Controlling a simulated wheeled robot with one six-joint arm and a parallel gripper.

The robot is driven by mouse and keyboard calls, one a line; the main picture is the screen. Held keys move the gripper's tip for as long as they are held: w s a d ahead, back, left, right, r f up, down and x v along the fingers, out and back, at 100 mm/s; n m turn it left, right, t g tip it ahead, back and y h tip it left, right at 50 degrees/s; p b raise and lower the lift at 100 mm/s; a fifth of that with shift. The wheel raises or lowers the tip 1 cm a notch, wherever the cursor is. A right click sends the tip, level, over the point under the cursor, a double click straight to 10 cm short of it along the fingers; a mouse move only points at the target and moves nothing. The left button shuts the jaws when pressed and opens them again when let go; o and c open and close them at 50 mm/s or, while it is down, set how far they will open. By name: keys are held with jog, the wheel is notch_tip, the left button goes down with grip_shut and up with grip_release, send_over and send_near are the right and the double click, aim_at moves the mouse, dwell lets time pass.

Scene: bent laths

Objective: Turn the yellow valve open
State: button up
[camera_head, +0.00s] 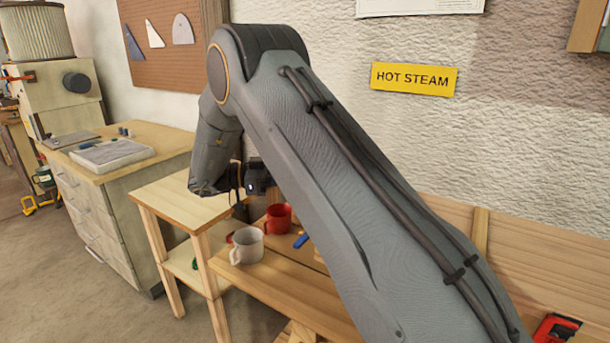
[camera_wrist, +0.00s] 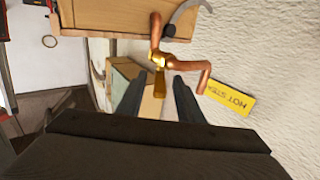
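The yellow valve (camera_wrist: 160,85) shows in the wrist view as a brass-yellow body with a short lever, set between bent copper pipe ends (camera_wrist: 205,78). The lever points towards my gripper (camera_wrist: 158,78). My two dark fingers are spread apart, one on each side of the lever in the picture, with a gap on both sides. I cannot tell how far the lever is from the fingertips in depth. In the head view, the valve is not visible, and my arm blocks part of the wall and bench.
A yellow "HOT STEAM" sign (camera_head: 414,79) is on the rough white wall; it also shows in the wrist view (camera_wrist: 230,97). A grey mug (camera_head: 246,246) and a red mug (camera_head: 279,218) stand on the wooden bench (camera_head: 290,290). A drawer cabinet (camera_head: 118,215) stands at left.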

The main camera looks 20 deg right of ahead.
notch_tip(320, 180, up, 9)
jog(key=shift+f+b, duration=0.15)
jog(key=shift+b, duration=0.25)
jog(key=shift+r+p, duration=0.4)
jog(key=shift+r, duration=0.2)
